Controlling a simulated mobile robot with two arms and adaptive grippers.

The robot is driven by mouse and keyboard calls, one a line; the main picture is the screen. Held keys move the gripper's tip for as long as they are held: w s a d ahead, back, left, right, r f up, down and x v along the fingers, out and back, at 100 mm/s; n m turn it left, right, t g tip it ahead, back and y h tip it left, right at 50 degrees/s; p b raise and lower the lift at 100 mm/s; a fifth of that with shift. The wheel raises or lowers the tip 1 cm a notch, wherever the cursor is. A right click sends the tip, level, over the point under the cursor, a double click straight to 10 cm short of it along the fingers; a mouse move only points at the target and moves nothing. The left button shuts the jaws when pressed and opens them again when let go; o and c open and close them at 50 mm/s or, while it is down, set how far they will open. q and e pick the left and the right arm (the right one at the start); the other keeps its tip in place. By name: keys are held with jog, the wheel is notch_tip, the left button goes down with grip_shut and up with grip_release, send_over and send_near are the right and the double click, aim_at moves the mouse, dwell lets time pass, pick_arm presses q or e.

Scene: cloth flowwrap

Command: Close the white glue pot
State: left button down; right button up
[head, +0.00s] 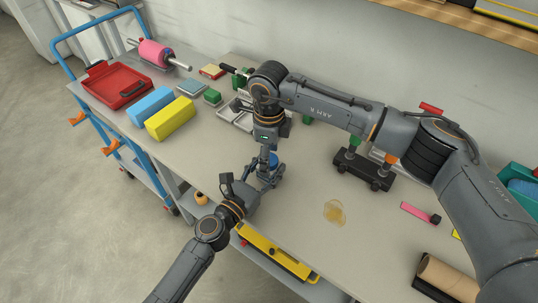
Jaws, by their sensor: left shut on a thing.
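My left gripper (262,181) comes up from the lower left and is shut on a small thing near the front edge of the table. I take this to be the glue pot, but the fingers hide most of it and no white shows clearly. A small blue part (273,159) shows just above and behind the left fingers. My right gripper (267,153) points straight down over the same spot, close above the left one. Its fingertips overlap the blue part, and I cannot tell whether they are open or shut.
A red tray (117,86), a blue block (151,105) and a yellow block (170,119) lie at the left. A dried amber spill (334,212) is right of the grippers. A dark stand (362,172) and a pink strip (416,212) lie farther right. A cardboard roll (447,277) is at lower right.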

notch_tip(320, 180, up, 12)
jog(key=shift+f, duration=0.15)
dwell(0.3)
pick_arm(q)
jog(key=c, duration=0.5)
grip_release()
jog(key=v, duration=1.2)
